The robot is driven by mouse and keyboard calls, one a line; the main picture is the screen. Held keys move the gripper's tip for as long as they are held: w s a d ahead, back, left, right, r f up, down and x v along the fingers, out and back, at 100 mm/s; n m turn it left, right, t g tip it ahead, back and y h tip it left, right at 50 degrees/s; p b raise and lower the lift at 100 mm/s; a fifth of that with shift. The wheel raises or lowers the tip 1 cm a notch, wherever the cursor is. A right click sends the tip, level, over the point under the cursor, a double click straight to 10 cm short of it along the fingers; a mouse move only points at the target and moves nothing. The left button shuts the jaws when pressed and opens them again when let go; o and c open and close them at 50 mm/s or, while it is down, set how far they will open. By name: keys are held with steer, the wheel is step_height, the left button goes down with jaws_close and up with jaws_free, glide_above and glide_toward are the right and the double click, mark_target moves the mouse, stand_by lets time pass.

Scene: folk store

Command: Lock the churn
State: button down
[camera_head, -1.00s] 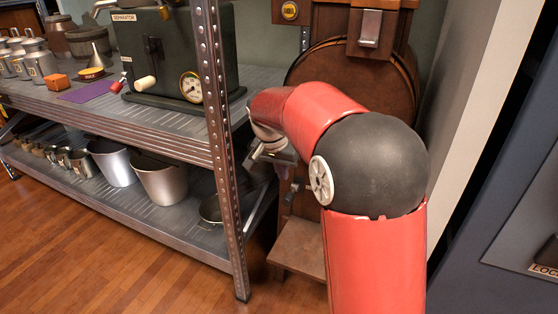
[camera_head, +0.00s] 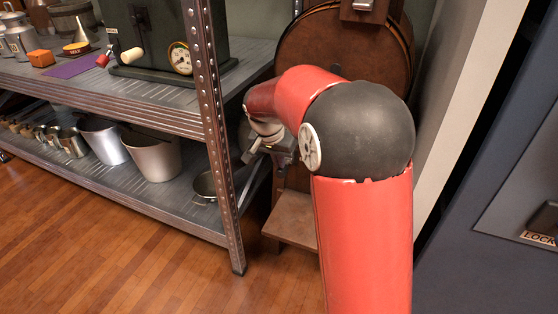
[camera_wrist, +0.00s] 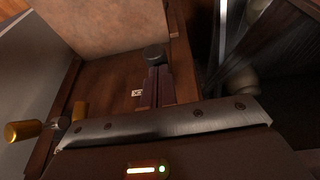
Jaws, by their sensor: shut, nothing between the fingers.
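The churn (camera_head: 335,45) is a round brown wooden drum on a wooden stand, behind my red arm in the head view. A metal latch-like part (camera_head: 362,6) is cut off at the top edge. My arm hides the churn's lower right. My gripper (camera_wrist: 156,80) is shut and empty; in the wrist view its narrow fingers point at a brown wooden panel (camera_wrist: 105,85). A dark round knob (camera_wrist: 155,53) shows just beyond the fingertips; I cannot tell whether they touch. A brass-coloured handle (camera_wrist: 25,130) sticks out at the left.
A metal shelf rack (camera_head: 212,110) stands close on the left of my gripper, with pots (camera_head: 152,158) below and a dark separator machine (camera_head: 170,35) above. A wooden step (camera_head: 292,218) juts out low. A dark blue cabinet (camera_head: 480,120) stands right. The floor in front is clear.

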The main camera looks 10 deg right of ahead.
mark_target(278, 175)
steer(key=shift+s+a+f+t+h+b, duration=0.15)
steer(key=shift+f+t+b, duration=0.2)
steer(key=shift+b, duration=0.45)
steer(key=shift+s+a+f+t+h+b, duration=0.15)
steer(key=shift+f+b, duration=0.25)
steer(key=shift+b, duration=0.4)
steer(key=shift+s+a+f+b, duration=0.15)
steer(key=shift+f+b, duration=0.35)
steer(key=shift+b, duration=0.25)
steer(key=shift+s+f+b, duration=0.1)
steer(key=shift+f+b, duration=0.4)
steer(key=shift+b, duration=0.2)
